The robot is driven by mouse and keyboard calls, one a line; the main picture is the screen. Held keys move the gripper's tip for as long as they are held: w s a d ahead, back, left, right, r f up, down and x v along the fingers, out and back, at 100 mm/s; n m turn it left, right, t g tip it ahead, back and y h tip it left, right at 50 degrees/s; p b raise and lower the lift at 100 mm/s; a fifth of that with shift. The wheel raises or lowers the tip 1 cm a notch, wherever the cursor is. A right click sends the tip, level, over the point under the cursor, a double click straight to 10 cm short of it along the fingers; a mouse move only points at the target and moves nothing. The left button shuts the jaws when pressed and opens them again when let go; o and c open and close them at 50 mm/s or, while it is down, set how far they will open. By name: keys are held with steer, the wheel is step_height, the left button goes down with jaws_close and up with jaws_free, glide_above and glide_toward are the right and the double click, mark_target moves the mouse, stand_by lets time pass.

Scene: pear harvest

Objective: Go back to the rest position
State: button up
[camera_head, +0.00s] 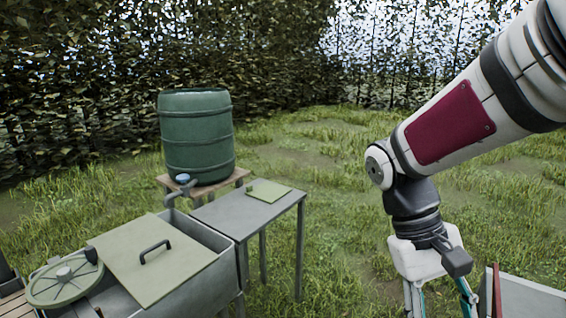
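My arm comes in from the upper right, white and grey with a dark red panel. My gripper (440,298) hangs below the wrist at the bottom right and points down. Its teal-edged fingers stand apart at the top, but their tips are cut off by the lower picture edge. Nothing shows between the visible parts of the fingers. No pear is in view.
A metal sink (205,237) with a green lid (150,275) and a round green cover (65,282) stands at lower left. A green barrel (197,137) sits behind it. A grey side table (245,215) stands mid-picture. A pale surface (535,300) lies right of my gripper. Grass is open beyond.

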steer(key=s+a+r+t+y, duration=0.3)
steer(key=s+r+t, duration=0.2)
steer(key=t, duration=0.4)
steer(key=shift+s+a+m+y, duration=0.2)
steer(key=shift+s+m+y, duration=0.1)
steer(key=shift+s, duration=0.15)
steer(key=shift+c, duration=0.6)
